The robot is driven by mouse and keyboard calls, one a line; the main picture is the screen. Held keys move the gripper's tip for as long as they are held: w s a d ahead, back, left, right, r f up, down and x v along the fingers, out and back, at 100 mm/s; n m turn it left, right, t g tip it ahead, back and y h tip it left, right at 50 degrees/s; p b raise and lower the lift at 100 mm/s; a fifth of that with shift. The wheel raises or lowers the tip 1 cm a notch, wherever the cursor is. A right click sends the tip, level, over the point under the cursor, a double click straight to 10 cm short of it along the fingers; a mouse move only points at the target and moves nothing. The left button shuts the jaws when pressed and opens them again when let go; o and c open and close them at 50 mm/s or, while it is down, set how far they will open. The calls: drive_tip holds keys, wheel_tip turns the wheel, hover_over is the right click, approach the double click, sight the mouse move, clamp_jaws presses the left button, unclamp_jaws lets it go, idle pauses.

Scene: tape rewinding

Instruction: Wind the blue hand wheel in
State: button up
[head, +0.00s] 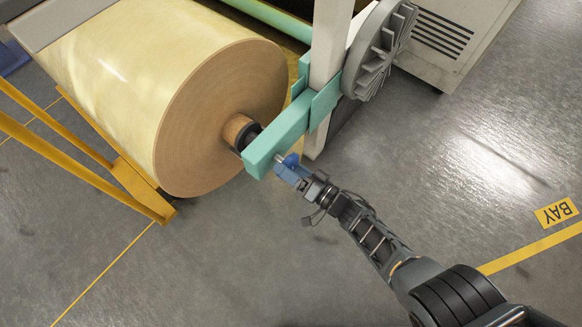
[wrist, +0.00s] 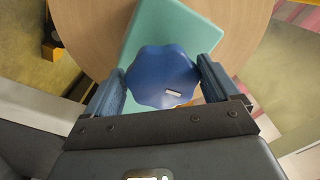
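The blue hand wheel (wrist: 163,74) is a lobed knob with a small white mark on its face. It sits on the end of the teal bracket arm (wrist: 152,30), which also shows in the head view (head: 277,140). My gripper (wrist: 162,68) has one blue finger on each side of the wheel, and both appear to press on its rim. In the head view my gripper (head: 286,168) meets the wheel (head: 291,160) at the bracket's end, hiding much of it. A short metal shaft shows between the wheel and the bracket.
A large yellow-tan roll (head: 215,120) is right behind the bracket. A grey finned disc (head: 378,50) and a pale post (head: 328,45) stand beyond. A yellow rail frame (head: 125,180) is at left. The floor is open at right and below.

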drive_tip(key=shift+o, duration=0.8)
drive_tip(key=p+v, duration=0.3)
drive_tip(key=v, duration=0.4)
drive_tip(key=shift+s+d, duration=0.3)
